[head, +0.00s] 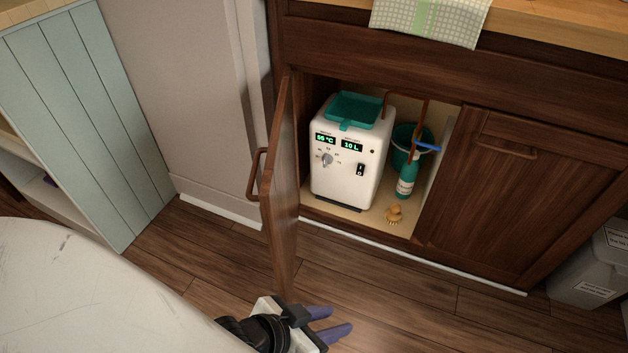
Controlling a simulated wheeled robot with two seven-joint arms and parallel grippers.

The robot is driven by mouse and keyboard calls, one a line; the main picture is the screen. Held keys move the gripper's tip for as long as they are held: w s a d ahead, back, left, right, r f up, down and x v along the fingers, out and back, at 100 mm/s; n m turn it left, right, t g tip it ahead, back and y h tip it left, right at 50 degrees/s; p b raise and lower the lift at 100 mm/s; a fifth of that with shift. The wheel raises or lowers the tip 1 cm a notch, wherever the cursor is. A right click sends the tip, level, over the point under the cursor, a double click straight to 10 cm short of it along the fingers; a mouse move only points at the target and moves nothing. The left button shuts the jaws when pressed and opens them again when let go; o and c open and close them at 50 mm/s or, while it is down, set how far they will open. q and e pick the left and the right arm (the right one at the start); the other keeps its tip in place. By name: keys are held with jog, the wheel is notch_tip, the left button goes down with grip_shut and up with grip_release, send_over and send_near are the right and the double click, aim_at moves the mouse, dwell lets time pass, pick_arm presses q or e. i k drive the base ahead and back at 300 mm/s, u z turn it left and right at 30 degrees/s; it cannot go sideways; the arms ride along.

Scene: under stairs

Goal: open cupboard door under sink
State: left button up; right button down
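The dark wood cupboard under the counter has its left door (282,185) swung wide open, seen nearly edge-on. A curved handle (256,174) sits on that door's outer face. The right door (515,195) is shut and has its own handle (509,148). My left gripper (336,323) is low in the head view, in front of the cupboard near the open door's lower end. Its two blue fingers are apart with nothing between them. It is clear of the handle; whether it touches the door's lower edge I cannot tell. My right gripper is not in view.
Inside the cupboard stand a white heater unit (346,175) with a teal tray on top, a teal bucket (401,137), a teal bottle (407,180) and a small brush (394,214). A grey bin (594,270) stands right. The wooden floor (430,300) in front is clear.

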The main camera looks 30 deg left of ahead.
aim_at(277, 198)
jog(key=z, duration=0.8)
jog(key=i, duration=0.35)
jog(key=u, duration=2)
